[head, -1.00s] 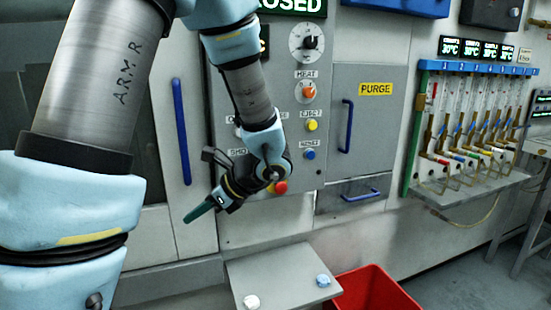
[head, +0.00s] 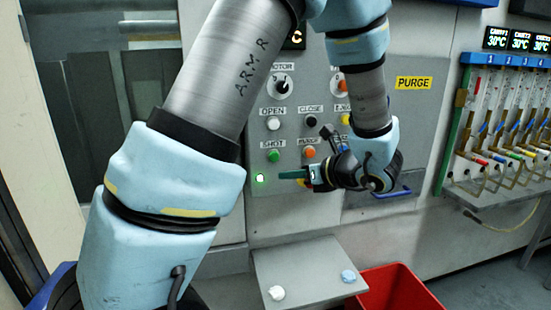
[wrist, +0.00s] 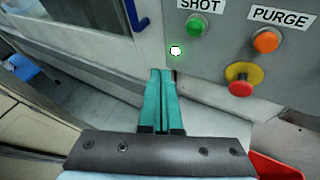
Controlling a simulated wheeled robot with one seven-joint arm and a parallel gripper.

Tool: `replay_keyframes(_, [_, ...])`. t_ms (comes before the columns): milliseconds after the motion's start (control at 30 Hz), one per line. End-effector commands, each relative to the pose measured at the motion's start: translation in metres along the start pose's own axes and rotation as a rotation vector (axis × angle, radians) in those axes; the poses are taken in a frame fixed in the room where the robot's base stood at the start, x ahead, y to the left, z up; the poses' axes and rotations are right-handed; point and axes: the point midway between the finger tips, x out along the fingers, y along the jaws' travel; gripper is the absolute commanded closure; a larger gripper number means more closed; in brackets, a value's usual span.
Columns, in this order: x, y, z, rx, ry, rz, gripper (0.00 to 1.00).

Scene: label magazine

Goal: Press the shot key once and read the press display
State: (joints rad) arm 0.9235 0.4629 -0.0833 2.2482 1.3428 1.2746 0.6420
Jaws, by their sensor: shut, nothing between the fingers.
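The green shot key (head: 274,156) sits under its SHOT label on the grey control panel in the head view. It also shows in the wrist view (wrist: 197,24), above and right of the fingertips. A small lamp (head: 260,178) glows white-green below the key. My gripper (head: 283,175) has its teal fingers shut and empty, pointing left just below the key and apart from it in the picture. The fingers also show in the wrist view (wrist: 160,75). A dark display (head: 296,37) at the panel top is mostly hidden by my arm; only a "C" shows.
An orange PURGE button (wrist: 266,39) and a red stop button on yellow (wrist: 241,88) are right of the shot key. A grey shelf (head: 310,265) with two small lumps and a red bin (head: 398,290) stand below. A blue-topped rack (head: 505,60) is at the right.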

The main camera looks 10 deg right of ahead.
Motion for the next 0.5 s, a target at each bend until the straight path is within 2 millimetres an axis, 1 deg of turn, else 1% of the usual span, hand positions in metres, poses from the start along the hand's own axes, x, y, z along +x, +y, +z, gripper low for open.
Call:
replay_keyframes(167, [0.014, -0.006, 0.007, -0.002, 0.0, 0.003, 1.0])
replay_keyframes(500, [0.051, -0.026, 0.027, -0.002, 0.001, 0.002, 1.0])
